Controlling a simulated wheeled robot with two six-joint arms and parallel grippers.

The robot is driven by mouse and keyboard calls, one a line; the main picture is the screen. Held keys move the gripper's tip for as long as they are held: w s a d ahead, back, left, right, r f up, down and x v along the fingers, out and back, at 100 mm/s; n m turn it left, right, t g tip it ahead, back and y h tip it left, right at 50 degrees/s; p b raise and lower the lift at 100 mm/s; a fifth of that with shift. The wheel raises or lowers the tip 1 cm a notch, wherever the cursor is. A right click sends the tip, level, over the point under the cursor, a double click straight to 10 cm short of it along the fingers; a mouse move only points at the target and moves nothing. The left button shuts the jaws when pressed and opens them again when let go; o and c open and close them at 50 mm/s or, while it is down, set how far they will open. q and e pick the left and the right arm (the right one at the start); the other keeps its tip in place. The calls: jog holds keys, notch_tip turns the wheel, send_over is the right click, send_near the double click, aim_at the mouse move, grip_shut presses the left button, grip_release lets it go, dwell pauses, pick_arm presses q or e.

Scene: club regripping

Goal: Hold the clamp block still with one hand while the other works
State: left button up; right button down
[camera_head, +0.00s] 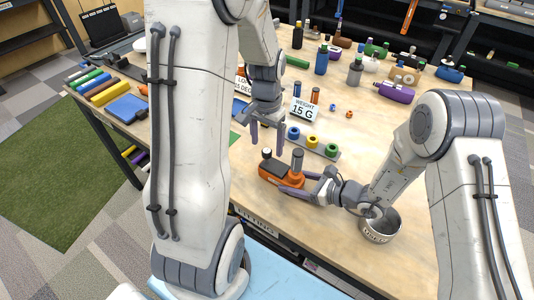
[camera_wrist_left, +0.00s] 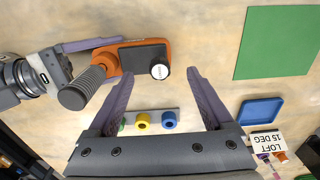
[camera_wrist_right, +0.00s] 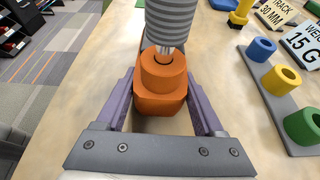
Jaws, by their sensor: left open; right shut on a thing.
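The orange clamp block (camera_head: 268,173) lies on the table, with a dark plate on top, a black knob with a white cap (camera_head: 267,153) at one end and a grey ribbed handle (camera_head: 298,159) at the other. My right gripper (camera_head: 297,183) is shut on the block's handle end; in the right wrist view the orange body (camera_wrist_right: 163,98) sits between its fingers. My left gripper (camera_head: 267,147) is open and empty, pointing down above the knob end. In the left wrist view the white cap (camera_wrist_left: 160,71) shows between its fingertips, and the block (camera_wrist_left: 128,59) is apart from the fingers.
A grey rack (camera_head: 329,155) with blue, yellow and green rings stands just behind the block. A "WEIGHT 15 G" sign (camera_head: 304,110) is farther back. A metal bowl (camera_head: 380,228) sits near the front edge. A green mat (camera_wrist_left: 280,42) and blue tray (camera_wrist_left: 261,111) lie to the side.

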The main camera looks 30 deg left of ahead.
aim_at(267, 151)
pick_arm(q)
jog(key=shift+f, duration=2.3)
jog(key=c, duration=1.3)
jog(key=m, duration=1.9)
jog(key=shift+m, duration=0.3)
